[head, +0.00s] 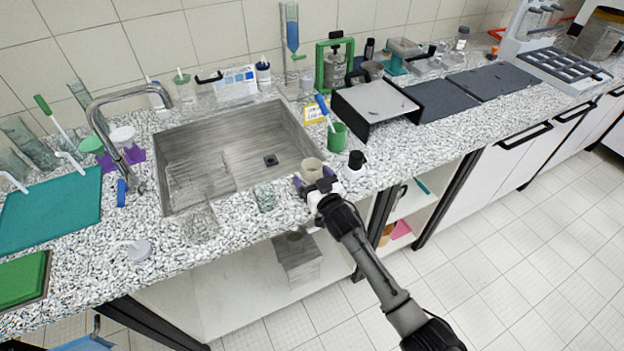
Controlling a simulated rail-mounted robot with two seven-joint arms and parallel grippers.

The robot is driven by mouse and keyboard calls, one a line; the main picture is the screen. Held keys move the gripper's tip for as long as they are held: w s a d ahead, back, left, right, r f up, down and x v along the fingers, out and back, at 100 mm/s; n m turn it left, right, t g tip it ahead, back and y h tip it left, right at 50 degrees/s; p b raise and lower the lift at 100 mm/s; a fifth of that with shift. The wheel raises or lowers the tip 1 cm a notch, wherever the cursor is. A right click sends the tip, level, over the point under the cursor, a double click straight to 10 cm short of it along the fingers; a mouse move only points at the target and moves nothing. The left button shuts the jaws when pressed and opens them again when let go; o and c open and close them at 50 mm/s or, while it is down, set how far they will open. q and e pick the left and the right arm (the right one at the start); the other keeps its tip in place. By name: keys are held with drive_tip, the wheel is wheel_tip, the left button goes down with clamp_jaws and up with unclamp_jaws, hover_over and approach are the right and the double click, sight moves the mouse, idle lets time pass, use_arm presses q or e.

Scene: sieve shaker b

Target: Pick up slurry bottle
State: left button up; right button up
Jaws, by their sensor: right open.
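My right gripper (317,184) is at the front edge of the counter, right of the sink, with its jaws open. A beige, open-topped round container (312,168) stands right at its fingertips. It may be the slurry bottle, but I see no label. Purple parts show on both sides of its lower body, and the gripper hides its base. I cannot tell whether the fingers touch it. My left gripper is not in view.
A steel sink (225,140) lies to the left. A clear glass (265,196), a small black-topped item (356,160) and a green cup (337,137) stand close by. A black-sided stand (375,100) is behind. Speckled counter is free at the front right.

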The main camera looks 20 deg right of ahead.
drive_tip(key=c, duration=1)
drive_tip(key=shift+c, duration=0.5)
drive_tip(key=shift+r, duration=0.15)
